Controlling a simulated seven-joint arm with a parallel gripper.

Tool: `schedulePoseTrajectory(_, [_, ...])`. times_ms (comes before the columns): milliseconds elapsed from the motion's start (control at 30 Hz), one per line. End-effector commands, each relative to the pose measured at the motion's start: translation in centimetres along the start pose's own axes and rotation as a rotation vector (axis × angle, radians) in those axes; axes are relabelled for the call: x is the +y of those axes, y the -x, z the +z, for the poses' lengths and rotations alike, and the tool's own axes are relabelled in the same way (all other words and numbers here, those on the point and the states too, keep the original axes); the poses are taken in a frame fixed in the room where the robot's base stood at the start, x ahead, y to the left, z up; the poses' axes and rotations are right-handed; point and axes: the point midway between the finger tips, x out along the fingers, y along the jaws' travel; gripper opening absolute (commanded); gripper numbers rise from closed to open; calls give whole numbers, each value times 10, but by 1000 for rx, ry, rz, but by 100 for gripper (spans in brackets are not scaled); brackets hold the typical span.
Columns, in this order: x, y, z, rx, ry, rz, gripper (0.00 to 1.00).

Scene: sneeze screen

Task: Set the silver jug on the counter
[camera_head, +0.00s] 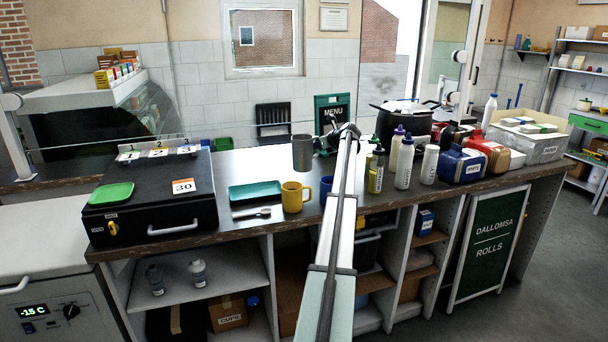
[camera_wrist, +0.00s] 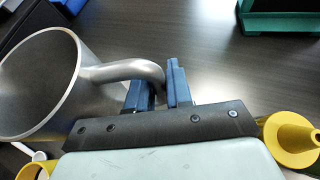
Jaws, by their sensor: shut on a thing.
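The silver jug (camera_head: 303,152) is a grey metal cylinder near the middle of the counter (camera_head: 238,165) in the head view. In the wrist view the jug (camera_wrist: 45,85) fills the left side, its round mouth open toward the camera. My gripper (camera_head: 328,143) is to the right of the jug, at the far end of my arm. Its blue fingers (camera_wrist: 158,88) are closed around the jug's curved handle. The jug looks close to upright. I cannot tell whether its base touches the counter or hangs just above it.
A teal tray (camera_head: 255,192), a yellow mug (camera_head: 293,197) and a black case (camera_head: 150,205) are left of my arm. Several bottles (camera_head: 404,163) and a black pot (camera_head: 402,122) stand to the right. A clear screen (camera_head: 200,95) rises behind. Bare counter lies left of the jug.

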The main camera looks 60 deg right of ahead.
Motion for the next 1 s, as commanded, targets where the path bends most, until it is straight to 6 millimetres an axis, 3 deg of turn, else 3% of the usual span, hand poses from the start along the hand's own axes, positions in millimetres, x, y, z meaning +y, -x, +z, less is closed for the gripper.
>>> schedulePoseTrajectory(200, [1,-16,-30,-2,-3,1,0])
schedulePoseTrajectory(633, [0,-36,-65,-1,-2,0,0])
schedulePoseTrajectory(1000, [0,-38,-69,-2,-1,0,0])
